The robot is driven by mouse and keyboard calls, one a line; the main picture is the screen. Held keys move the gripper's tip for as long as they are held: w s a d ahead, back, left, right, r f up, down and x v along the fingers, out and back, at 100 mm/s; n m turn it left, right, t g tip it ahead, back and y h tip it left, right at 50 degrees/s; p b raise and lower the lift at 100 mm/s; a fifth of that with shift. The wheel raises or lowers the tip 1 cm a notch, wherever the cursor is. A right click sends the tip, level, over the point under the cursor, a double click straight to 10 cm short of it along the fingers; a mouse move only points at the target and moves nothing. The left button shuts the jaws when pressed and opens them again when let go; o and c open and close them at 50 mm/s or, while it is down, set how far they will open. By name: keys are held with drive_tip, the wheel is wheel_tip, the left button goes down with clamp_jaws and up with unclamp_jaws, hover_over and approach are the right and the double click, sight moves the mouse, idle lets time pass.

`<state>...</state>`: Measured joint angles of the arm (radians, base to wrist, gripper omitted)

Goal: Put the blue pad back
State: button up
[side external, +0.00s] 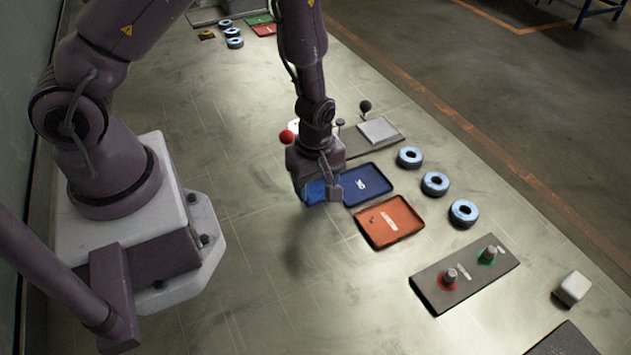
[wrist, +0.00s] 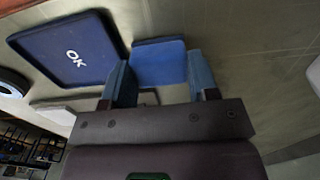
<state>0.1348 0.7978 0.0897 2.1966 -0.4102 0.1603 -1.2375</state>
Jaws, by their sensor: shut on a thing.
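My gripper (side external: 325,190) is over the table, shut on a blue pad (side external: 315,191), which hangs between the fingers. The wrist view shows the pad (wrist: 160,62) as a flat blue block between the two fingertips (wrist: 160,78). The pad appears held above the table, with a shadow below to its left. A dark blue tray (side external: 367,185) marked OK lies just right of the gripper and is empty; it also shows in the wrist view (wrist: 72,55). The fingers hide part of the pad.
An orange tray (side external: 390,222) lies in front of the blue one. Blue discs (side external: 435,183) stand in a row at the right. A dark plate (side external: 465,277) with two pegs and a white block (side external: 572,288) lie nearer the camera. The table left of the gripper is clear.

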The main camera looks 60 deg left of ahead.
drive_tip(key=shift+f, duration=0.1)
drive_tip(key=o, duration=0.9)
wheel_tip(320, 180, up, 12)
wheel_tip(320, 180, up, 13)
drive_tip(key=m+t+h, duration=0.1)
drive_tip(key=m+t, duration=0.2)
drive_tip(key=m, duration=0.5)
hover_over(316, 186)
drive_tip(key=s, duration=0.3)
drive_tip(key=s+a+r+m+t+y, duration=0.1)
drive_tip(key=s+r+m+t, duration=0.1)
drive_tip(key=s+r+m, duration=0.6)
drive_tip(key=shift+a+r+m+t, duration=0.3)
drive_tip(key=shift+m, duration=0.7)
